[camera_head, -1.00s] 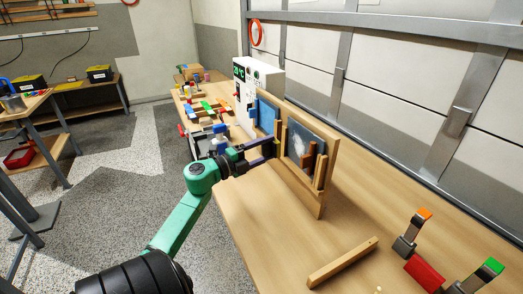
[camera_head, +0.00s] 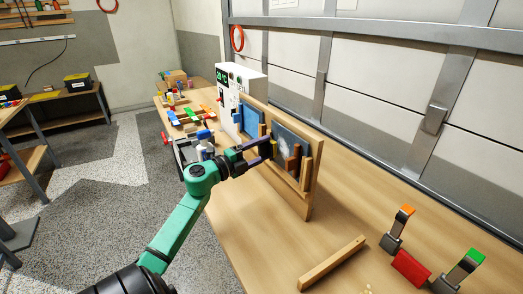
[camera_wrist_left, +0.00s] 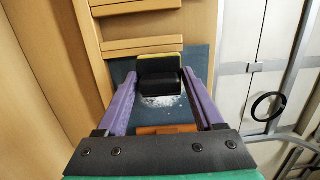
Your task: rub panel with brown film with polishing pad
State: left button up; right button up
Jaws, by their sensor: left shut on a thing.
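My left gripper (camera_head: 270,150), with purple fingers, is shut on a polishing pad. In the left wrist view the black pad with a yellow edge (camera_wrist_left: 160,66) sits between the fingers (camera_wrist_left: 161,100), in front of a dark blue-grey panel (camera_wrist_left: 205,62). A speckled whitish patch (camera_wrist_left: 160,101) shows on that panel just below the pad. In the head view this panel (camera_head: 286,138) stands upright in a wooden frame. I see whitish residue there, no clear brown film. Whether the pad touches the face cannot be told. My right gripper is not in view.
A second, bluer panel (camera_head: 249,119) stands to the left in the wooden rack (camera_head: 313,180). A white control box (camera_head: 232,88) is behind it. A wooden bar (camera_head: 331,264), a red block (camera_head: 411,268) and orange- and green-topped pieces lie at the right. The table's near middle is clear.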

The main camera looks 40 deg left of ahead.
pick_arm(q)
jog(key=shift+w, duration=0.25)
jog(key=shift+d, duration=0.1)
